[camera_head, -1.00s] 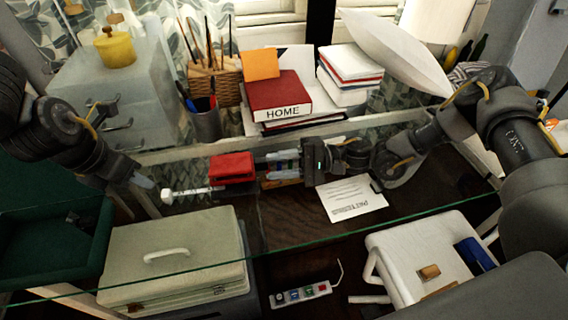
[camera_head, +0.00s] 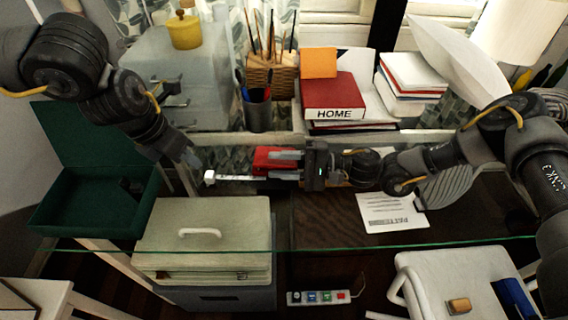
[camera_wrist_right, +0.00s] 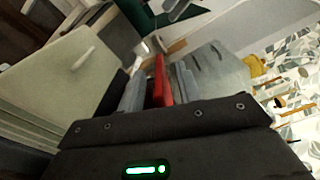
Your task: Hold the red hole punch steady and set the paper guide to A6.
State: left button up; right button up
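The red hole punch (camera_head: 263,160) lies on the glass desk top, with its pale paper guide (camera_head: 235,175) sticking out to the left and ending in a white block. My right gripper (camera_head: 280,165) comes in from the right, one finger on each side of the punch. The wrist view shows the red punch (camera_wrist_right: 160,80) between the fingers, close to the right-hand one; the fingers look apart, with a narrow gap at the left. My left gripper (camera_head: 192,165) is just up and left of the guide's white end, apart from it. Its fingers are too small to read. The guide's size marks are not legible.
A pencil cup (camera_head: 257,112), a red HOME book (camera_head: 334,98) and a book stack (camera_head: 411,80) stand behind. A printed sheet (camera_head: 392,212) lies to the right. A cream case (camera_head: 200,235) and green box (camera_head: 95,200) are front left. Glass in front of the punch is clear.

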grip_shut()
pick_arm(q)
jog(key=shift+o, duration=0.4)
